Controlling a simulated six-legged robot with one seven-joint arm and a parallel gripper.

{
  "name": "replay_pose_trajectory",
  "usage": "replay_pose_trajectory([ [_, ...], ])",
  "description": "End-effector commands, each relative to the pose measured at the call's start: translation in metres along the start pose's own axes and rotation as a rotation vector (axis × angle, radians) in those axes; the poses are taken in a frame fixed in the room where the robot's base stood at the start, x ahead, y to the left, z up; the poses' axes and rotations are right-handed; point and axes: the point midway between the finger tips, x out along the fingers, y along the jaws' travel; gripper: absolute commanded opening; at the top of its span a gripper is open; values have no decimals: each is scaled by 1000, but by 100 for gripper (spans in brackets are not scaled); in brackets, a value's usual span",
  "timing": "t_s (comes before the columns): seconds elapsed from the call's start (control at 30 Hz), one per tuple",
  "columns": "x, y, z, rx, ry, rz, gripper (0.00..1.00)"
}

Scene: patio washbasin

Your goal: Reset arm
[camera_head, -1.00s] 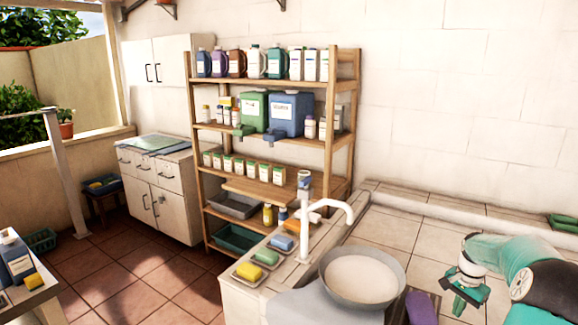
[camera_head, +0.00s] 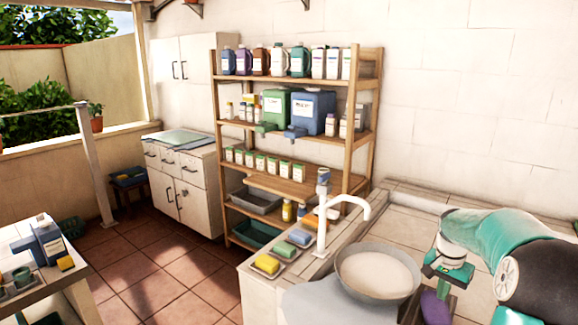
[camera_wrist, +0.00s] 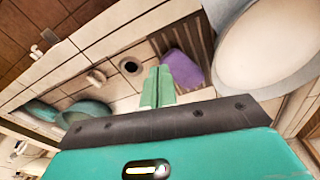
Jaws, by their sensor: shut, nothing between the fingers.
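My gripper (camera_head: 440,283) is at the right in the head view, on my green and white arm, above the tiled counter to the right of the washbasin. In the wrist view its two green fingers (camera_wrist: 157,85) are together, with nothing between them. A purple object (camera_wrist: 182,68) lies just beyond the fingertips in the wrist view, on a dark slatted rack. In the head view the purple object (camera_head: 436,305) is below my gripper, partly hidden by it.
The round basin (camera_head: 377,270) and white faucet (camera_head: 345,203) stand left of my gripper. Soap dishes with yellow, blue and orange bars (camera_head: 285,250) line the counter. A wooden shelf (camera_head: 297,85) with bottles stands behind. A side table (camera_head: 40,275) is at the lower left.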

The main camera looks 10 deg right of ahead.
Motion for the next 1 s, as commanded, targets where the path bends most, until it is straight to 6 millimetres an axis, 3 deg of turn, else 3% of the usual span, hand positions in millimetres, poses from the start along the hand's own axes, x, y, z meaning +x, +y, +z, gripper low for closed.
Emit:
replay_pose_trajectory([
  [0.03, -18, -12, 16, -49, 23, 1, 0],
  [0.2, -68, -43, 78, -219, 89, -8, 0],
  [0.5, -133, -62, 196, -499, 200, -63, 0],
  [0.73, -161, -53, 282, -701, 276, -142, 0],
  [1.0, -166, -26, 369, -924, 347, -275, 0],
])
